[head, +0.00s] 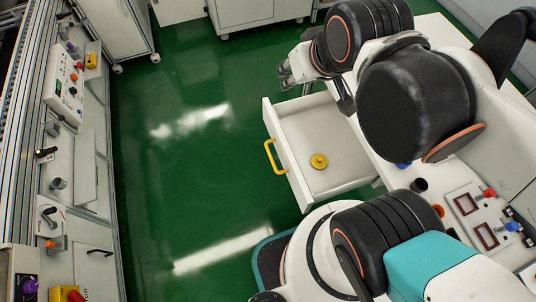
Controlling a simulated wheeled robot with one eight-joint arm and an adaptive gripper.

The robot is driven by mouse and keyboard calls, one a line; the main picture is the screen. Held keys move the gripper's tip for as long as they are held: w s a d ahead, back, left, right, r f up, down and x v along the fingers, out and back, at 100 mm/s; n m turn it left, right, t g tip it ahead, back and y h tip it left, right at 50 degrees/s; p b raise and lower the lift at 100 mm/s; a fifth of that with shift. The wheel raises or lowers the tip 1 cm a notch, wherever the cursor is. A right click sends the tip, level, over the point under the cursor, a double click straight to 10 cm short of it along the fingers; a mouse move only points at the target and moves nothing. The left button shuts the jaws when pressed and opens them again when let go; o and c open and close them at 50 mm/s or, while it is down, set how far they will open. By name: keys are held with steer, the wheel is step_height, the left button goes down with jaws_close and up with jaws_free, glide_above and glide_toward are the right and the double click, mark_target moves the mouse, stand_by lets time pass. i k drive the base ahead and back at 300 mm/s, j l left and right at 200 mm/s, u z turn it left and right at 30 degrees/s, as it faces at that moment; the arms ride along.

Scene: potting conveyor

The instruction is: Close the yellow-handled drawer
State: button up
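The white drawer (292,178) with the yellow handle (270,156) is pulled out from the white bench and stands open above the green floor. A round yellow piece (319,161) with a small knob lies on the drawer's bottom. My gripper (284,75) is at the top, above and beyond the drawer's far corner, apart from the handle. Its fingers point to the left and look small; I cannot tell how far they are apart. My arm hides part of the drawer's back and the bench it sits in.
A long conveyor bench (62,150) with knobs and switches runs along the left. The green floor (185,160) between it and the drawer is clear. White cabinets (245,12) stand at the back. A panel with red and blue knobs (484,215) lies on the right bench.

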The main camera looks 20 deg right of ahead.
mark_target(302, 128)
steer(key=k+j+u, duration=0.15)
steer(key=j, duration=0.3)
steer(key=k+j+u, duration=0.15)
steer(key=j, duration=0.3)
steer(key=j+u, duration=0.1)
steer(key=j, duration=0.35)
